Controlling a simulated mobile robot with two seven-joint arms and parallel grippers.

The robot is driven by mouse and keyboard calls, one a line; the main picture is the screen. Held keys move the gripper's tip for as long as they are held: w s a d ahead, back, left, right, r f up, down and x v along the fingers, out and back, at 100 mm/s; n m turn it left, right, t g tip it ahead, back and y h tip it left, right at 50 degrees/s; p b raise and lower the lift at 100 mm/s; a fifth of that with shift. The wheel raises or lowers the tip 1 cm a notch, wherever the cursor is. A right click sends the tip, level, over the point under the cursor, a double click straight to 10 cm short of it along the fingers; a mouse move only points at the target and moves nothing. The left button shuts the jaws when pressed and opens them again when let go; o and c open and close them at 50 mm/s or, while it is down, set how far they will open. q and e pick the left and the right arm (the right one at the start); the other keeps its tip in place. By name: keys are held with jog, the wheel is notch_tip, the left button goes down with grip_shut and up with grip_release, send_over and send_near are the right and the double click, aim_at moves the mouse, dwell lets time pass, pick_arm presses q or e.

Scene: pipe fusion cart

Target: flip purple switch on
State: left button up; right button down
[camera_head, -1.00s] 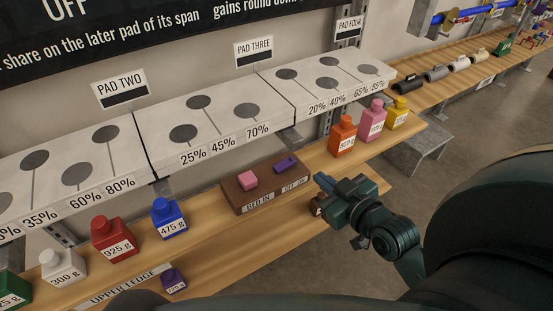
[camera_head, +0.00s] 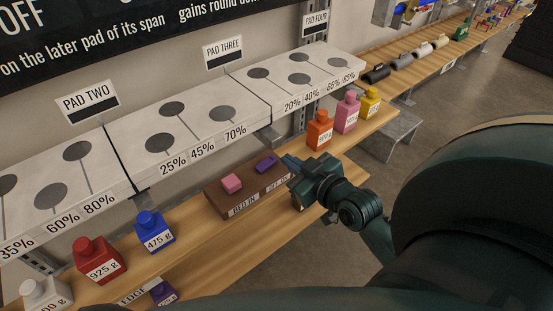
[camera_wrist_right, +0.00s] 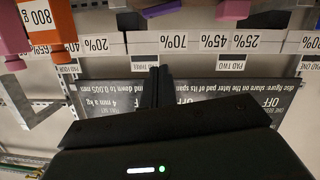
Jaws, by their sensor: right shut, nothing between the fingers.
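The purple switch (camera_head: 266,163) sits on the right part of a brown box (camera_head: 244,208), above an "OFF ON" label. A pink button (camera_head: 231,183) is on the box's left part, above a "BED IN" label. My right gripper (camera_head: 288,162) is shut and empty, its tips just right of the switch; a small gap seems to remain, though contact is hard to judge. In the right wrist view, which is upside down, the shut fingers (camera_wrist_right: 160,86) point up towards a purple piece (camera_wrist_right: 160,8) at the top edge. My left gripper is not in view.
Orange (camera_head: 319,129), pink (camera_head: 347,112) and yellow (camera_head: 370,102) weights stand right of the box on the wooden shelf. Blue (camera_head: 154,232) and red (camera_head: 98,262) weights stand left. A white pad ledge (camera_head: 200,128) runs above and behind.

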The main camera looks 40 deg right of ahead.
send_over(278, 171)
jog(key=a, duration=0.1)
jog(key=shift+w+a+f, duration=0.1)
jog(key=shift+w+f, duration=0.2)
jog(key=shift+f, duration=0.55)
jog(key=f, duration=0.3)
jog(key=shift+s+d, duration=0.2)
jog(key=shift+d, duration=0.05)
jog(key=shift+d+f, duration=0.15)
jog(key=shift+f, duration=0.25)
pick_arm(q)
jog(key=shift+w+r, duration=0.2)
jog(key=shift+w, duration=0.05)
pick_arm(e)
jog(key=shift+f, duration=0.1)
jog(key=shift+d+f, duration=0.15)
jog(key=shift+f, duration=0.15)
jog(key=shift+f+m, duration=0.15)
jog(key=shift+m, duration=0.35)
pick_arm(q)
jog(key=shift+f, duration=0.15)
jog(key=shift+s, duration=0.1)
